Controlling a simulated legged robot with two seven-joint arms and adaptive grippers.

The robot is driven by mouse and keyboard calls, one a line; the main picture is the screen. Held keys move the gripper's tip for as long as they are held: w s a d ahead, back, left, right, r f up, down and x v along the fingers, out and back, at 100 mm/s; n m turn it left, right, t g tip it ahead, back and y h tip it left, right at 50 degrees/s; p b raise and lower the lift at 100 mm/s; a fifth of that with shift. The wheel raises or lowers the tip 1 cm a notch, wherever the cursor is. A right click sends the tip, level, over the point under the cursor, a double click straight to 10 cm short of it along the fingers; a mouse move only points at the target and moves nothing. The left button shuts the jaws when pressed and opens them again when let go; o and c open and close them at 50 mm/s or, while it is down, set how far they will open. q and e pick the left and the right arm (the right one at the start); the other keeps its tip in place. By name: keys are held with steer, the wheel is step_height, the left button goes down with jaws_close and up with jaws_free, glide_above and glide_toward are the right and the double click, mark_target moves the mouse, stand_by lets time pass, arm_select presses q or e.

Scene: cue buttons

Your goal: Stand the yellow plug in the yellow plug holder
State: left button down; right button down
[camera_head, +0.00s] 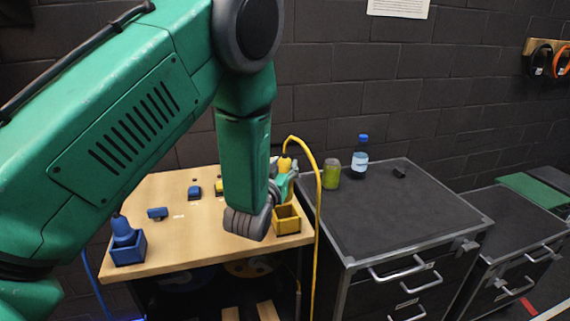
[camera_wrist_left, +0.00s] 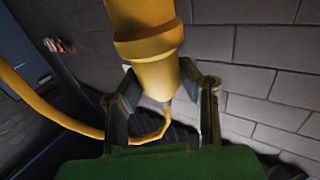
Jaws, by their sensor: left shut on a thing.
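The yellow plug (camera_head: 285,163) is held upright between the fingers of my left gripper (camera_head: 281,182), with its yellow cable looping over and down to the right. In the left wrist view the gripper (camera_wrist_left: 163,92) is shut on the plug (camera_wrist_left: 158,72), one finger on each side. The yellow plug holder (camera_head: 288,220), an open box, sits at the table's front right corner, just below the gripper in the head view. The plug appears above and apart from it; the exact height is hard to tell. My left arm hides part of the table. My right gripper is not in view.
A blue plug (camera_head: 123,230) stands in a blue holder (camera_head: 129,254) at the table's front left. Small blue (camera_head: 157,213) and yellow (camera_head: 219,188) blocks sit on the table (camera_head: 165,245). A green can (camera_head: 331,171) and a bottle (camera_head: 359,160) stand on the dark cabinet (camera_head: 400,215).

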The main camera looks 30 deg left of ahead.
arm_select(q)
steer(key=shift+d+f+b, duration=0.2)
steer(key=shift+f+b, duration=0.35)
steer(key=shift+f, duration=0.25)
steer(key=shift+d+f+b, duration=0.15)
steer(key=shift+f+b, duration=0.4)
steer(key=shift+f, duration=0.2)
steer(key=shift+a+f+b, duration=0.2)
steer(key=shift+f+b, duration=1)
steer(key=shift+f, duration=0.3)
steer(key=shift+d+f+b, duration=0.1)
steer(key=shift+f+b, duration=0.65)
steer(key=shift+f, duration=0.2)
steer(key=shift+f+b, duration=0.5)
steer(key=shift+f, duration=0.1)
steer(key=c, duration=1.1)
jaws_free()
steer(key=shift+o, duration=0.2)
steer(key=shift+s, duration=0.25)
steer(key=v, duration=1.1)
steer(key=shift+s, duration=0.2)
